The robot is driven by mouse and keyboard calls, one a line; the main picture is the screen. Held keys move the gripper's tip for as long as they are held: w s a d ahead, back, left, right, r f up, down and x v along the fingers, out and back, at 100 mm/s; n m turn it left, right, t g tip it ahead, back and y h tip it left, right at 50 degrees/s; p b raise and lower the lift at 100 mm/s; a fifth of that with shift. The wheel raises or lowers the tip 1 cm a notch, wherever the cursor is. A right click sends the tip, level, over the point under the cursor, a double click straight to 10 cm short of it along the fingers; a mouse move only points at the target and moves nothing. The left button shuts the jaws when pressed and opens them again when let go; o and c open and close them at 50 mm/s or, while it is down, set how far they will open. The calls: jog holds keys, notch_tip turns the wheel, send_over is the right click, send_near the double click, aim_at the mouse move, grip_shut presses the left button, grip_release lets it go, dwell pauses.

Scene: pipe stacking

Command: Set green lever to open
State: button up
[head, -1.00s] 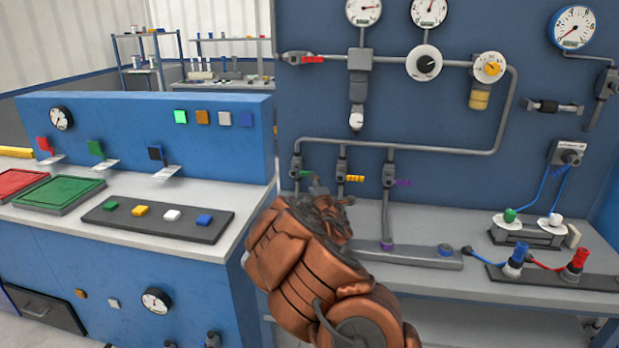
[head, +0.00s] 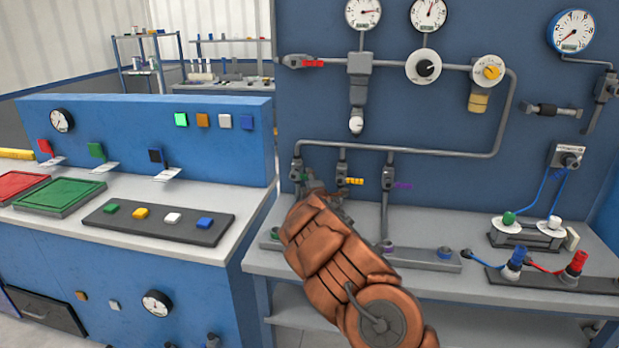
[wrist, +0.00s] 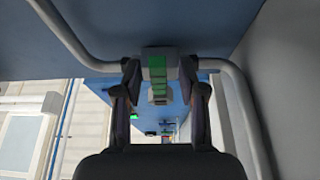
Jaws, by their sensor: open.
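The green lever (head: 296,176) sits on the leftmost of three valves under the grey pipe on the blue panel. In the head view my gripper (head: 311,187) is right at it and hides part of it. In the wrist view the green lever (wrist: 158,70) lies between my two fingertips, with a gap to the finger on each side. My gripper is open and holds nothing. Whether a fingertip touches the valve body cannot be told.
A yellow lever (head: 354,181) is close to the right of my gripper, and a purple lever (head: 403,185) is further right. The horizontal pipe (head: 425,151) runs above. A grey rail (head: 425,256) lies on the bench below. A red lever (head: 312,63) is higher up.

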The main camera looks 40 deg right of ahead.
jog(key=shift+w+d, duration=0.3)
jog(key=shift+w, duration=0.1)
grip_shut()
dwell(0.4)
